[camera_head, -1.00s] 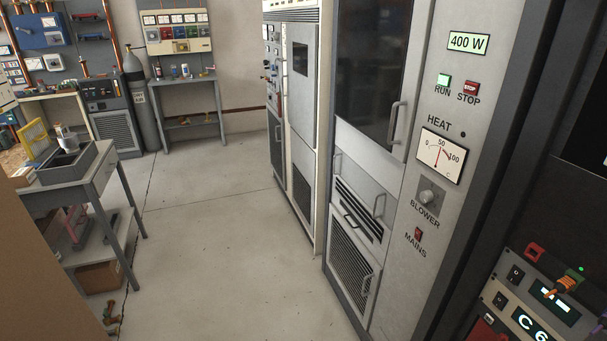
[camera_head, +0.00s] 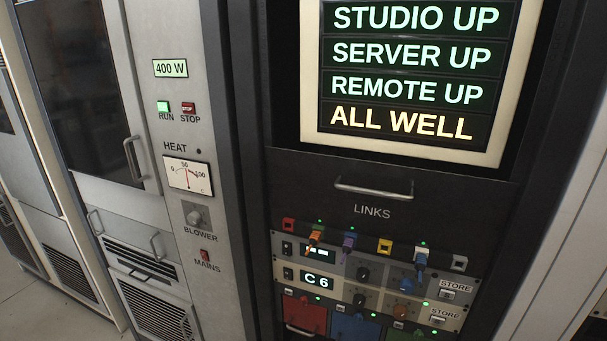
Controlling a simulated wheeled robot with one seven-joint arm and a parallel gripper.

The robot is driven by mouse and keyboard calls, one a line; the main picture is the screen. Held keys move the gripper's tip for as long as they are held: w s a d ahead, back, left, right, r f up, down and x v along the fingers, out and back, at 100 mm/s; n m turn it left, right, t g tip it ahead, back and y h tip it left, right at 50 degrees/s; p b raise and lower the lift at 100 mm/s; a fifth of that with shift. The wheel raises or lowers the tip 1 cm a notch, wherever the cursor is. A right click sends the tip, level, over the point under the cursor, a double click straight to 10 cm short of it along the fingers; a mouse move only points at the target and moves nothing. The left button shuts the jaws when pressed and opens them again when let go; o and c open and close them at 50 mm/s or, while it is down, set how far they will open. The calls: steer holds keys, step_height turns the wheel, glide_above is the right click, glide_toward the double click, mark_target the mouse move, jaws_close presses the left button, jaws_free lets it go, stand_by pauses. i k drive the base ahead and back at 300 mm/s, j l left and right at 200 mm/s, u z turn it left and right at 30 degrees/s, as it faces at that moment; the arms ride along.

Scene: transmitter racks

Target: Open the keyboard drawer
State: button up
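No drawer in view is labelled as a keyboard drawer. A dark flat panel (camera_head: 432,204) like a shut drawer front sits in the black rack, directly below a lit screen. It carries a metal bar handle (camera_head: 384,191) and the word LINKS under it. No keyboard shows. My gripper is not in view.
The screen (camera_head: 410,75) reads STUDIO UP, SERVER UP, REMOTE UP, ALL WELL. Below the panel, coloured plugs and cables stick out above control units (camera_head: 370,275). A grey cabinet (camera_head: 190,130) with gauge, buttons and handles stands left. Some floor (camera_head: 45,310) is clear at lower left.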

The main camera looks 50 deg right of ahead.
mark_target(426, 185)
steer(key=i+j+z, duration=0.15)
steer(key=z, duration=1.1)
